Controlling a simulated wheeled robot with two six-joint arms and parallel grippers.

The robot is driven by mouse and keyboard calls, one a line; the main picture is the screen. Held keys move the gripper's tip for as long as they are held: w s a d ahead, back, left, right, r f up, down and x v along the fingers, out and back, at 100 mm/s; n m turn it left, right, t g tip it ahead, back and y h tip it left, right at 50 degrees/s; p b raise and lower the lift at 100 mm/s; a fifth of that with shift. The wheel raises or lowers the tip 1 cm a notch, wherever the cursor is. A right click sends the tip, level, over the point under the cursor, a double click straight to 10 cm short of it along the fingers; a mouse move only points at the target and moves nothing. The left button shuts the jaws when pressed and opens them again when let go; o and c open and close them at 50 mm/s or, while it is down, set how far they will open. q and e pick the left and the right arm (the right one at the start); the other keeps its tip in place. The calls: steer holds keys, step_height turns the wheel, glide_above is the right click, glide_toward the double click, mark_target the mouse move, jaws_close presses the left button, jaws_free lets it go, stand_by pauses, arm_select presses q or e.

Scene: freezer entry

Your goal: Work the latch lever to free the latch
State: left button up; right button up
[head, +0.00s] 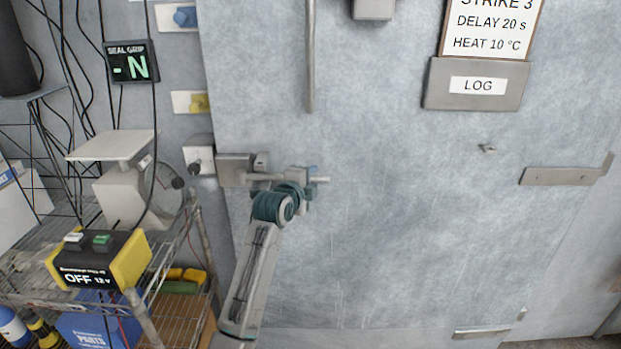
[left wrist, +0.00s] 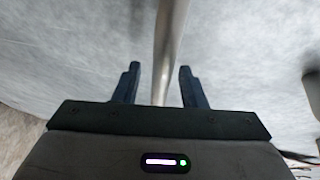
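The latch (head: 236,170) is a grey metal box at the left edge of the pale door. Its lever (head: 322,179) is a thin metal bar that sticks out to the right, partly hidden by my gripper. My left gripper (head: 311,180) is at the lever's outer part, with dark blue fingers. In the left wrist view, a metal bar (left wrist: 168,50), which looks like the lever, runs between the two fingers of my left gripper (left wrist: 160,82). A gap shows on each side of it, so the gripper is open around it. My right gripper is out of view.
A vertical door handle (head: 310,60) is above the gripper. A wire rack (head: 180,290) with a scale (head: 120,190) and a yellow-black box (head: 100,262) stands at the left. A LOG box (head: 476,84) is at the upper right.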

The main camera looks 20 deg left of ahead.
arm_select(q)
steer(key=c, duration=0.6)
jaws_close()
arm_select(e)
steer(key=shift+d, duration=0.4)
